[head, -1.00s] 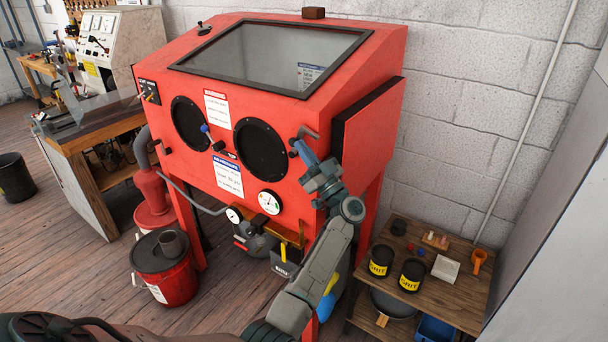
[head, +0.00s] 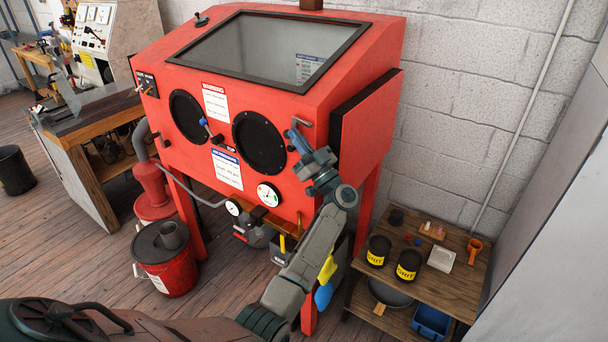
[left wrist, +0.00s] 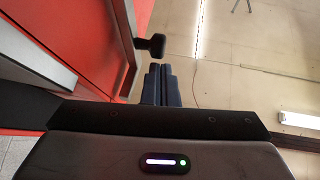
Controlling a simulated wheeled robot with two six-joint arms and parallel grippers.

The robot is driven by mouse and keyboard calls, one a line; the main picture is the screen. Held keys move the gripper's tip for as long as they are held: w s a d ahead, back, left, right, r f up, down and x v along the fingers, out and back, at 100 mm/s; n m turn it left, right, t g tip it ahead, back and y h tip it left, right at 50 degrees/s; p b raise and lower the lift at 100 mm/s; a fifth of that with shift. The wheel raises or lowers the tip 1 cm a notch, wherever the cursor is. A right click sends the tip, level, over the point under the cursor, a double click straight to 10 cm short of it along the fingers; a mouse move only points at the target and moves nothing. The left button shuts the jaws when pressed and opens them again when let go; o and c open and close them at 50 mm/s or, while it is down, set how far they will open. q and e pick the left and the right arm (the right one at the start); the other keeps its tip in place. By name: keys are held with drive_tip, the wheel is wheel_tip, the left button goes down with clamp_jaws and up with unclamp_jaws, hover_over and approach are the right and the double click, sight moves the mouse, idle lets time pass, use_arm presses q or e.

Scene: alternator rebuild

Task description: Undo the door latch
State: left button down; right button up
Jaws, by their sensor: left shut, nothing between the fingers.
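The cabinet's red side door (head: 366,128) is on the right and looks shut. My left gripper (head: 294,137) is shut and empty, with its blue fingers at the front just below the latch handle. I cannot tell if they touch it. In the left wrist view the shut fingers (left wrist: 161,84) point up past the red cabinet face, close to a black knob (left wrist: 151,46) on a short stem. My right gripper is out of view.
A low wooden shelf (head: 455,283) with black grit tins (head: 409,265) stands right of the cabinet, near the wall. A red drum (head: 166,262) stands at the front left. Gauges (head: 268,194) and hoses sit below the glove ports. Open floor lies at the left.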

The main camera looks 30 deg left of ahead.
use_arm(q)
drive_tip(key=b+v, duration=0.5)
drive_tip(key=v, duration=0.5)
drive_tip(key=shift+d+f+g, duration=0.2)
drive_tip(key=shift+d+g, duration=0.1)
drive_tip(key=shift+d, duration=0.05)
